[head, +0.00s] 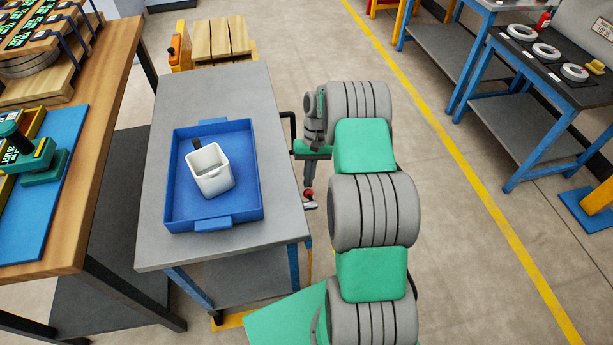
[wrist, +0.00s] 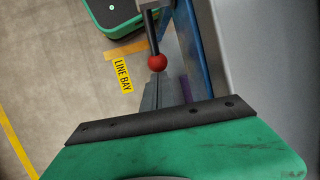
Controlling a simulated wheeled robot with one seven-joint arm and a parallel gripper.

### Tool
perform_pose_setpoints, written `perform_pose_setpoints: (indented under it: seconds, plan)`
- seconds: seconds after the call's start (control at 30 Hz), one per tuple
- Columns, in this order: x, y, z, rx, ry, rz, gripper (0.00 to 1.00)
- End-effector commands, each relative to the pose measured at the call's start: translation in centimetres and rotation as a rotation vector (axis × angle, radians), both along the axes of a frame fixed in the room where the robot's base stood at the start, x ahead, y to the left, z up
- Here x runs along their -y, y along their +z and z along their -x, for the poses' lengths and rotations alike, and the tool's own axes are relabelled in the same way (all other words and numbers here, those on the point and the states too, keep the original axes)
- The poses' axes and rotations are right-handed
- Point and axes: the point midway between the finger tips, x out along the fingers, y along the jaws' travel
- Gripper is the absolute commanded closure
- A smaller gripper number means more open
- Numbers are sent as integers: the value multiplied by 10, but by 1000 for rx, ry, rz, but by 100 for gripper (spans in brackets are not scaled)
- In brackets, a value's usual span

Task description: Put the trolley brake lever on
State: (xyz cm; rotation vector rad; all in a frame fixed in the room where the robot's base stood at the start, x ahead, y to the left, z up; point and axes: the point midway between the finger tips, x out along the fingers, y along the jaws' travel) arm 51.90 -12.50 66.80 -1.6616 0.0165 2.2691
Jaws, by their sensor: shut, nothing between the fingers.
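The trolley (head: 255,92) has a grey top and blue legs, and its side also shows in the wrist view (wrist: 187,45). Its brake lever is a dark rod (wrist: 152,24) with a red ball knob (wrist: 157,62). In the head view the red knob (head: 308,193) is small, beside the trolley's right edge. My gripper (head: 307,184) points down there, shut and empty. In the wrist view its fingertips (wrist: 158,77) are right by the knob; I cannot tell whether they touch it. The lower end of the lever is not clear.
A blue tray (head: 180,208) on the trolley holds a white bin (head: 210,172). A black handle (head: 285,114) stands at the trolley's right side, close to my gripper. A wooden workbench (head: 90,215) is left. Open floor lies right, with a yellow line (head: 450,150).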

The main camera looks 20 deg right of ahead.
Motion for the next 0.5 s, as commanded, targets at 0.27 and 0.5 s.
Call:
perform_pose_setpoints:
  seconds: [0.27,0.5]
  plan:
    - [-1,-9,2,-2,0,-1,100]
    - [-2,-11,4,-5,2,-2,100]
